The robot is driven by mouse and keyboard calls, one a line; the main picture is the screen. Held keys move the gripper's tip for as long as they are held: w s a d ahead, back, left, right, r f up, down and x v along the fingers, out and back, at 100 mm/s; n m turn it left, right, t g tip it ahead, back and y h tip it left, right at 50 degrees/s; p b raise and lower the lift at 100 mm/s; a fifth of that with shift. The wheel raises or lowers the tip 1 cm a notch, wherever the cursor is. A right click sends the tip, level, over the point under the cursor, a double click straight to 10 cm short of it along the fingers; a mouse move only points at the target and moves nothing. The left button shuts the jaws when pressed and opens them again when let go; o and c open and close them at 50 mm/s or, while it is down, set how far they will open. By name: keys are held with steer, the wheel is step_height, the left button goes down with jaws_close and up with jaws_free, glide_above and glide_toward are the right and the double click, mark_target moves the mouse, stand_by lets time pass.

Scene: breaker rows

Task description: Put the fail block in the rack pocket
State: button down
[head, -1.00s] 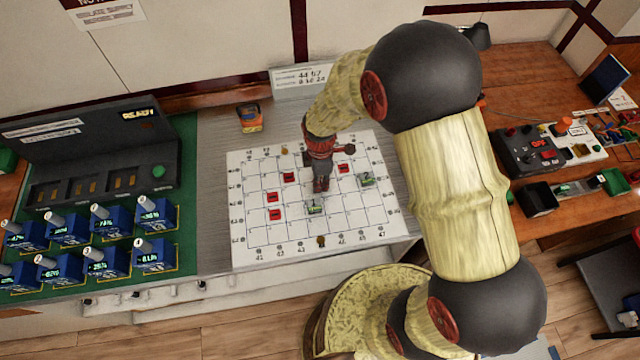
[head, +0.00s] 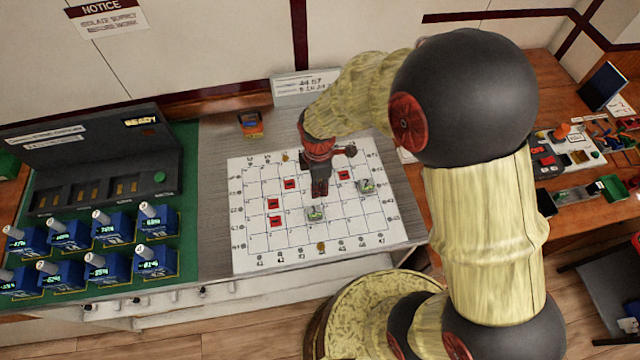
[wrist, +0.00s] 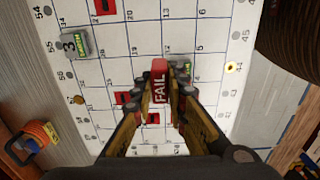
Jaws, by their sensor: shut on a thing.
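A red block with white FAIL lettering (wrist: 159,84) stands between my fingers in the wrist view. My gripper (wrist: 163,98) is shut on it. In the head view my gripper (head: 320,192) points down over the middle of the white numbered grid board (head: 375,236). The block is too small and covered to make out there, and I cannot tell whether it touches the board. The dark panel at left has several recessed slots (head: 86,192); I cannot tell whether one of these is the rack pocket.
Red pieces (head: 275,221) and grey-green blocks, one near my gripper (head: 316,213) and one further right (head: 366,186), sit on the board. Blue meters (head: 155,260) stand on the green mat at left. Trays (head: 580,195) lie at right.

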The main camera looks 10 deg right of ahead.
steer(key=s+a+r, duration=0.4)
steer(key=s+r, duration=0.2)
steer(key=s, duration=0.4)
steer(key=shift+s+r+p, duration=0.35)
steer(key=shift+s+p, duration=0.05)
steer(key=shift+p, duration=0.05)
